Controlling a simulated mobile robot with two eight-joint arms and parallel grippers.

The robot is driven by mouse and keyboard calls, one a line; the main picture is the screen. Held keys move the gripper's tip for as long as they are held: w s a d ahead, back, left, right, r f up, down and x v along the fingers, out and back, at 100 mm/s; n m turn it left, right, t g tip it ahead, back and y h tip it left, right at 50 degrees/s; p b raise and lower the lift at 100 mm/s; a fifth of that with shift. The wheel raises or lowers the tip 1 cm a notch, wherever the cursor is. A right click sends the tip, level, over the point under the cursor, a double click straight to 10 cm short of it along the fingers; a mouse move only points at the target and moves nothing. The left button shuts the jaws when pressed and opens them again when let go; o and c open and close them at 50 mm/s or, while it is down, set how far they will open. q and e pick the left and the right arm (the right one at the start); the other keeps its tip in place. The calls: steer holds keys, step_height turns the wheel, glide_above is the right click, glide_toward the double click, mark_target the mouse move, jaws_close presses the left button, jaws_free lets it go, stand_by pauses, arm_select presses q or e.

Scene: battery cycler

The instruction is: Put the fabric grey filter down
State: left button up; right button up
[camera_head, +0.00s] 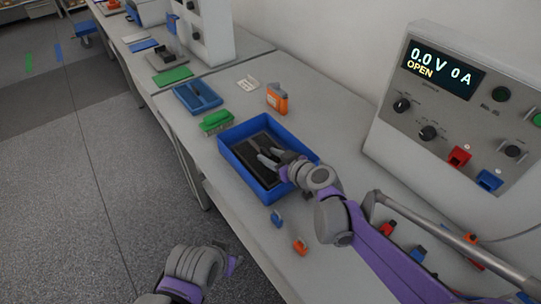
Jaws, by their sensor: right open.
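A blue bin (238,175) with a dark inside stands on the grey workbench. My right gripper (262,157) reaches into this bin from the right; its jaws are open. A dark grey flat piece lies on the bin floor under the fingers; I cannot tell whether it is the fabric grey filter or the floor itself. My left gripper (236,262) shows at the bottom, off the bench's front edge over the floor, and its fingers are too small to read.
A cycler with a lit display (443,70) stands at the right. Behind the bin are a green block (215,122), a blue tray (198,97) and an orange item (277,97). Small blue (276,219) and orange (300,245) clips lie in front of it.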

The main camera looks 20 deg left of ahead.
steer(key=shift+r, duration=0.15)
steer(key=shift+s+d+r, duration=0.15)
steer(key=shift+s+d, duration=0.05)
steer(key=shift+d, duration=0.1)
steer(key=p+v, duration=0.1)
steer(key=v, duration=1)
steer(key=shift+r, duration=0.15)
